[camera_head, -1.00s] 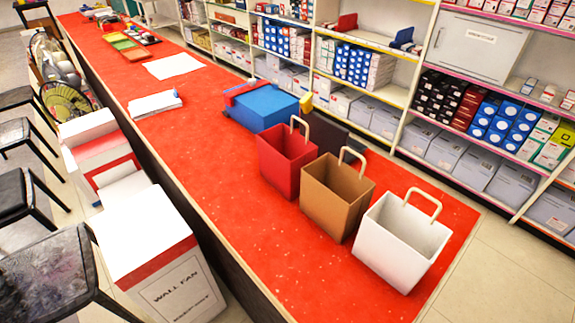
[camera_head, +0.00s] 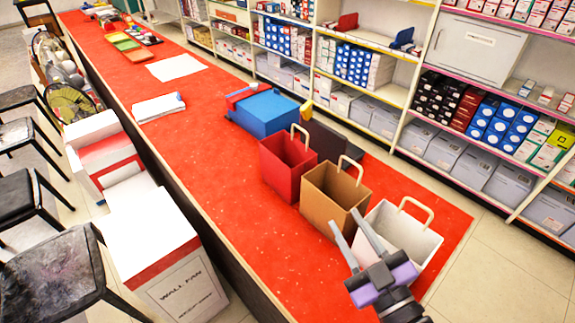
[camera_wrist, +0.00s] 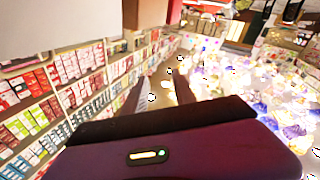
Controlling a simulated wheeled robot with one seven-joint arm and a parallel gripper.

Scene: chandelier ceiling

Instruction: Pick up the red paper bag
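The red paper bag (camera_head: 285,168) stands upright on the red counter (camera_head: 215,200), leftmost in a row of three bags, with a beige handle. The brown paper bag (camera_head: 333,200) stands just right of it, and the white paper bag (camera_head: 418,243) stands at the right end. My gripper (camera_head: 357,232) is in front of the white bag and hides part of it. Its two fingers are spread apart with nothing visible between them, and it is apart from the red bag.
A blue box-like device (camera_head: 265,112) and a dark panel (camera_head: 328,140) stand behind the red bag. White papers (camera_head: 158,108) lie farther along the counter. White fan boxes (camera_head: 150,240) and black stools (camera_head: 60,270) line the left side. Stocked shelves (camera_head: 470,110) run along the right.

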